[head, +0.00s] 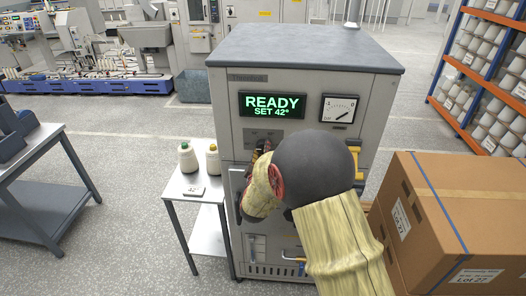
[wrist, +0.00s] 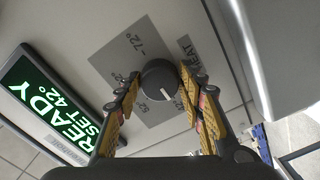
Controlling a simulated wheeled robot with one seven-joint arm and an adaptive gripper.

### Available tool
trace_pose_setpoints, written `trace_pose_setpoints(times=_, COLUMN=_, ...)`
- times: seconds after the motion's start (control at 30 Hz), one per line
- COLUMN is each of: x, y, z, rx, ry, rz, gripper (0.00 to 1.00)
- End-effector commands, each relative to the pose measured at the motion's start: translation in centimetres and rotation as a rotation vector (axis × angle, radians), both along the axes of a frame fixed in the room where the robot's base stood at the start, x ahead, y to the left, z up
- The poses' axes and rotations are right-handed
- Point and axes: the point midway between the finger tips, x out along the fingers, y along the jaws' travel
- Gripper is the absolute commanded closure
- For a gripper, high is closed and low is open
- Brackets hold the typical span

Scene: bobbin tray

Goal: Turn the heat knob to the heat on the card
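The heat knob (wrist: 160,78) is a dark round dial with a white pointer line, on a grey scale plate (wrist: 118,57) marked "72°" and "HEAT"; the smaller marks are partly hidden. My gripper (wrist: 161,85) has its fingers apart, one on each side of the knob; I cannot tell whether the right finger touches it. In the head view my gripper (head: 262,150) is at the machine front and my arm hides the knob. The card (head: 194,191) on the small side table reads 42°. The display (head: 273,105) reads "READY SET 42°".
A large carton (head: 465,215) stands close on the right. Open floor lies to the left.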

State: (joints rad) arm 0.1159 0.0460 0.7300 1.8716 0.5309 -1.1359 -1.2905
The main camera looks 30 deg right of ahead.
Motion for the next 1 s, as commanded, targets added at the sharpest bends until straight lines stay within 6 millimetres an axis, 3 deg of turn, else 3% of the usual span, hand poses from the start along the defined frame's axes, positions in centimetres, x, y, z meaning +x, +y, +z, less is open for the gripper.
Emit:
trace_pose_setpoints(times=0.27, x=0.0, y=0.0, z=0.0, rx=0.0, ry=0.0, rz=0.0, gripper=0.44)
trace_pose_setpoints(times=0.67, x=-0.5, y=0.4, z=0.0, rx=0.001, ry=-0.001, rz=0.0, gripper=0.44)
trace_pose_setpoints(times=1.0, x=-5.6, y=3.9, z=0.0, rx=0.0, ry=0.001, rz=0.003, gripper=0.44)
